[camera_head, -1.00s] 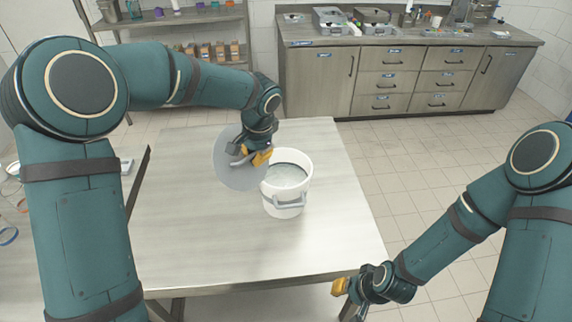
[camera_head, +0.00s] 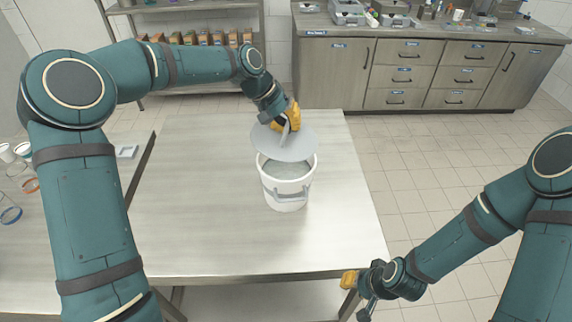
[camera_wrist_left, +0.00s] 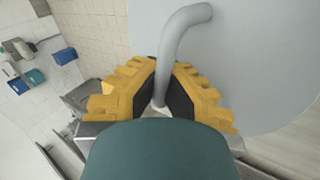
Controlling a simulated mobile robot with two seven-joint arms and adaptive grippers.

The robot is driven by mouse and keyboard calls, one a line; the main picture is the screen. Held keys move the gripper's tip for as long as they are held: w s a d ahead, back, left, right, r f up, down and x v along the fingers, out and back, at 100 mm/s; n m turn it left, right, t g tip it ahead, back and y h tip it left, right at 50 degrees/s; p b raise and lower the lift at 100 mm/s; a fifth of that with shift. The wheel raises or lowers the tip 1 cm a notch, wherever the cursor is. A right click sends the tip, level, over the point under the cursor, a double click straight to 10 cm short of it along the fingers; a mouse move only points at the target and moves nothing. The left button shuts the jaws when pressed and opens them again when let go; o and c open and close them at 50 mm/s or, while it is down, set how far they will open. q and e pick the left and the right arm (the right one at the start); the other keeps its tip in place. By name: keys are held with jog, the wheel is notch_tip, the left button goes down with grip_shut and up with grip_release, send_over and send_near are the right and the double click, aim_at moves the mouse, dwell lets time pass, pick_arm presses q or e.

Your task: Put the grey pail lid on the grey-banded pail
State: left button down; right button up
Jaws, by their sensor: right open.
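The grey pail lid (camera_head: 281,146) is a flat disc with a bent handle, tilted above the back part of the pail. The white pail (camera_head: 284,193) has a grey band and stands upright on the table; its mouth is partly open to view in front of the lid. My left gripper (camera_head: 288,124) is shut on the lid's handle. In the left wrist view, the yellow fingers (camera_wrist_left: 163,92) close around the handle (camera_wrist_left: 176,50), with the lid's grey disc (camera_wrist_left: 240,60) behind. Whether the lid touches the rim cannot be told. My right gripper (camera_head: 357,295) is open and empty past the table's front right corner.
The metal table (camera_head: 190,220) is clear around the pail. A small white item (camera_head: 127,151) lies on a surface at the left, near several cups (camera_head: 22,150). Cabinets (camera_head: 420,75) and a shelf with boxes (camera_head: 200,40) stand at the back.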

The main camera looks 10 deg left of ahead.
pick_arm(q)
jog(key=shift+w+a+r+n+t+h, duration=0.2)
jog(key=shift+n+t+h, duration=0.1)
jog(key=shift+n+t, duration=0.2)
jog(key=shift+w+a+r+n+t+h, duration=0.1)
jog(key=shift+w+r+n+t+h, duration=0.1)
jog(key=shift+n+t+h, duration=0.3)
jog(key=shift+w+a+r+n+t+b, duration=0.1)
jog(key=shift+w+r+n+t+b, duration=0.25)
jog(key=shift+n, duration=0.25)
jog(key=shift+f, duration=0.25)
notch_tip(320, 180, down, 9)
jog(key=shift+f+b, duration=0.2)
jog(key=shift+b, duration=0.15)
jog(key=shift+f, duration=0.1)
jog(key=c, duration=1.1)
grip_release()
jog(key=shift+c, duration=0.2)
jog(key=shift+f, duration=0.1)
